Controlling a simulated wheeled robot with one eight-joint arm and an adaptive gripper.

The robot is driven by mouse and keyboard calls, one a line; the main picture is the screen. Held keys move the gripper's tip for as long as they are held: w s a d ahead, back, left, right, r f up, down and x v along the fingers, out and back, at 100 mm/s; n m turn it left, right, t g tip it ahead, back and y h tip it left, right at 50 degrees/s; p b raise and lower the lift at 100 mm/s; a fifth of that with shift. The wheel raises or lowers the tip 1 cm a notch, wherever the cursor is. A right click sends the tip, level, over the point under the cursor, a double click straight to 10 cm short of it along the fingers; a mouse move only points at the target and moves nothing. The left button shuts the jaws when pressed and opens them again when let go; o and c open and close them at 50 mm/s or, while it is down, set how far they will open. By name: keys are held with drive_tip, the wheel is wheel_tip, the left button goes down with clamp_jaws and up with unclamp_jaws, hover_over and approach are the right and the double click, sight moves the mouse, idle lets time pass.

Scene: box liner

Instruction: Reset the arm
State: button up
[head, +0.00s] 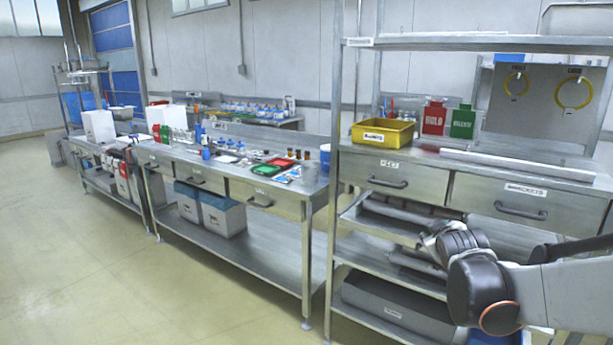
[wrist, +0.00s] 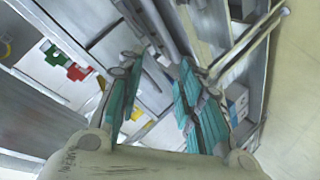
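My arm (head: 560,295) reaches in from the lower right in the head view, in front of the metal shelf unit. Its dark rounded wrist joints (head: 480,285) are near the lower shelves. The fingers of my gripper are hard to make out in the head view. In the wrist view, my gripper (wrist: 159,68) has two teal-padded fingers spread apart. Nothing shows held between them. Shelf rails and bars of the unit lie beyond the fingertips.
A long steel workbench (head: 250,265) with several small items stands left. The floor (head: 90,250) in front is clear.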

drive_tip(key=s+a+f+m+g+y, duration=0.1)
drive_tip(key=s+a, duration=0.3)
drive_tip(key=s, duration=0.6)
drive_tip(key=s+a+f+m+g+y, duration=0.1)
drive_tip(key=s+a, duration=0.3)
drive_tip(key=s, duration=0.6)
drive_tip(key=s+a+f+m+g+y, duration=0.1)
drive_tip(key=s+a+f+m+g, duration=0.1)
drive_tip(key=s, duration=0.9)
drive_tip(key=shift+a+f+m+g+y, duration=0.35)
drive_tip(key=shift+a+m+g, duration=0.25)
drive_tip(key=shift+a, duration=0.6)
